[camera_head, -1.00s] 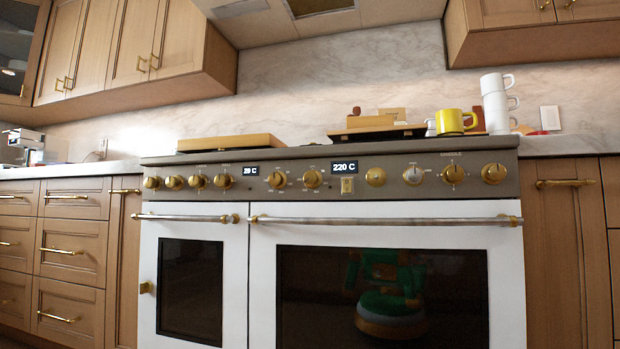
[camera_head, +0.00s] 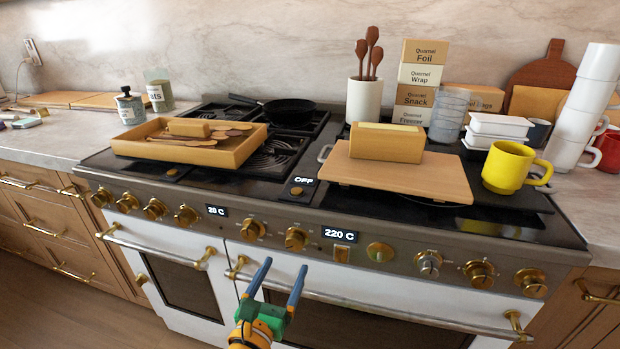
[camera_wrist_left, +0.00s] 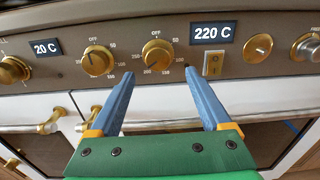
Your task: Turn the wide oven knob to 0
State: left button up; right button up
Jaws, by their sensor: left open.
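The stove front carries a row of brass knobs. Two dial knobs sit between the "20 C" display and the "220 C" display (camera_head: 340,235). The one nearer "220 C" (camera_head: 296,239) is a brass dial above the wide oven door (camera_head: 365,322); in the left wrist view this knob (camera_wrist_left: 158,56) has its pointer turned away from OFF, toward the lower part of the scale. My left gripper (camera_head: 285,266) is open and empty, in front of and below this knob. In the left wrist view its fingertips (camera_wrist_left: 158,72) lie either side of the knob, with no contact visible.
The neighbouring dial knob (camera_wrist_left: 97,61) is close on the left, and a switch (camera_wrist_left: 213,64) on the right. The oven door handle (camera_head: 380,307) runs below the knobs. A cutting board (camera_head: 395,178) and a yellow mug (camera_head: 508,167) stand on the stove.

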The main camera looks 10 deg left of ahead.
aim_at(293, 245)
pick_arm(q)
jog(key=w+b, duration=0.1)
jog(key=w, duration=0.5)
jog(key=shift+w, duration=0.3)
jog(key=shift+s+r, duration=0.1)
jog(key=shift+c, duration=0.9)
grip_shut()
pick_arm(e)
jog(key=shift+s+d+f, duration=0.1)
jog(key=shift+s+f, duration=0.15)
jog(key=shift+s, duration=0.5)
